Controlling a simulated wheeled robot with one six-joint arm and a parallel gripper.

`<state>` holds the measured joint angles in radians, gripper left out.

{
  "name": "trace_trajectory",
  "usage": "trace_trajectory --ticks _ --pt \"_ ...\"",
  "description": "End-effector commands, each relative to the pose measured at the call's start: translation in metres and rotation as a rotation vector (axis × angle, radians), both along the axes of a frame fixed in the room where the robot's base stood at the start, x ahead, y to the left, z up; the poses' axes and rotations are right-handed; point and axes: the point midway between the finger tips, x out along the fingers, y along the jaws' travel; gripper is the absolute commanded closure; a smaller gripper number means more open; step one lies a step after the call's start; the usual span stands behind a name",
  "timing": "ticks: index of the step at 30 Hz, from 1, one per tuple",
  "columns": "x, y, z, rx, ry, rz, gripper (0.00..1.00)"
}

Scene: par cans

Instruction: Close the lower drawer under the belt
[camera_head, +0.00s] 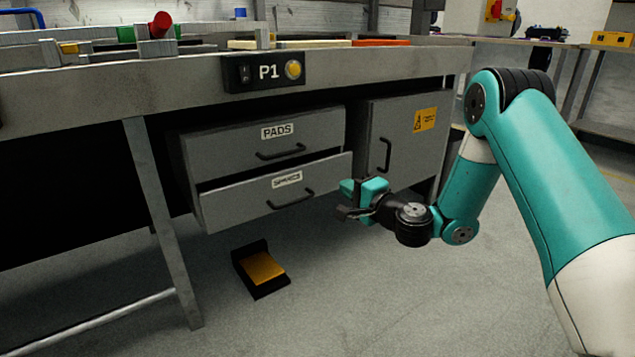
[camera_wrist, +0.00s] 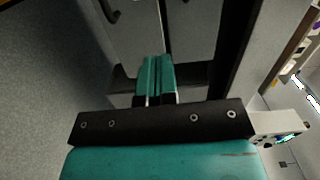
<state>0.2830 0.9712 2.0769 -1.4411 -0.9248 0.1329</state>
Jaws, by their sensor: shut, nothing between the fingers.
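The lower drawer (camera_head: 240,203) under the belt stands partly open, its grey front sticking out past the upper drawer (camera_head: 225,148), with a dark gap above it. It has a black bar handle (camera_head: 291,201) and a label that is hard to read. My gripper (camera_head: 344,200) is just right of the lower drawer's right end in the head view; I cannot tell whether it touches. In the wrist view my gripper (camera_wrist: 158,62) has its two teal fingers together with nothing between them. Grey panels lie beyond the fingertips, and a dark handle (camera_wrist: 110,12) shows at top left.
A grey cabinet door (camera_head: 402,135) with a black handle and yellow warning label is right of the drawers. A black and yellow pedal (camera_head: 263,268) lies on the floor below the drawers. A table leg (camera_head: 160,220) stands left.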

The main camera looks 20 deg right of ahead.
Motion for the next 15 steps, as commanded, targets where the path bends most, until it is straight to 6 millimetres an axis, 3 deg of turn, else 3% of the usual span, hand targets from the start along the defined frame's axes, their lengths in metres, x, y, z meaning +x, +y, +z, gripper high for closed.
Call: trace_trajectory --ticks 4,15 --pt "0.009 -0.009 -0.007 0.030 0.006 -0.045 1.00" --pt "0.064 0.011 -0.008 0.022 0.000 -0.039 1.00"
